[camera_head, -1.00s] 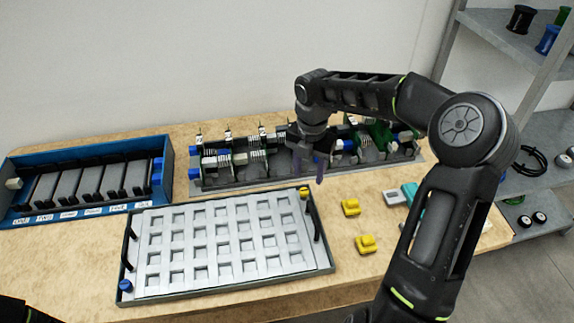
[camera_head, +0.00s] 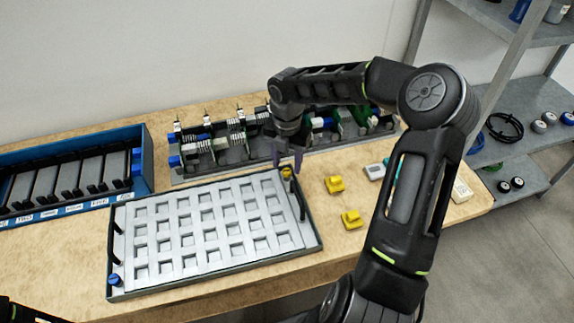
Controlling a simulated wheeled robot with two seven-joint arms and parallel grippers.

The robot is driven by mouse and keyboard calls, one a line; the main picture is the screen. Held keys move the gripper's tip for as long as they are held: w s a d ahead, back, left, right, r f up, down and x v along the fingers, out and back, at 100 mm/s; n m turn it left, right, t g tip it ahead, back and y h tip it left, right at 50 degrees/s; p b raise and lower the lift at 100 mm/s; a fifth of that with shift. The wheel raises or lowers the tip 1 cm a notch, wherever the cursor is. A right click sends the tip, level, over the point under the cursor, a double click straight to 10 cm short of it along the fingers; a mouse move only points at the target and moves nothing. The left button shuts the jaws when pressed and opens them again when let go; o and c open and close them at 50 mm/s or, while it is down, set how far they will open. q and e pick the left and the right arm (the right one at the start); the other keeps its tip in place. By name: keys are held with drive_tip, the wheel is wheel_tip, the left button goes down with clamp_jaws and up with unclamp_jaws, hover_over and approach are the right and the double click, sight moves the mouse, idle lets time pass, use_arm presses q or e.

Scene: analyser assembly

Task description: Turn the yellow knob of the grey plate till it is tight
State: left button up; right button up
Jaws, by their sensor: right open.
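The grey plate (camera_head: 205,228) with its grid of square recesses lies in a dark-rimmed tray on the table. Its yellow knob (camera_head: 287,173) sits at the far right corner. My right gripper (camera_head: 288,165) points down at that corner, open, with its fingers at or just above the knob; I cannot tell whether they touch it. A blue knob (camera_head: 114,280) is at the near left corner of the plate. My left gripper is not in view; only a dark bit of my left arm shows at the bottom left.
A blue rack (camera_head: 143,160) with grey modules stands at the left. A long board of parts (camera_head: 215,165) lies behind the plate. Two loose yellow pieces (camera_head: 335,185) (camera_head: 352,220) and a grey device (camera_head: 374,172) lie to the right. Shelves (camera_head: 530,100) stand at the far right.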

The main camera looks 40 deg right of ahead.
drive_tip(key=shift+f, duration=1.05)
drive_tip(key=shift+c, duration=0.4)
clamp_jaws()
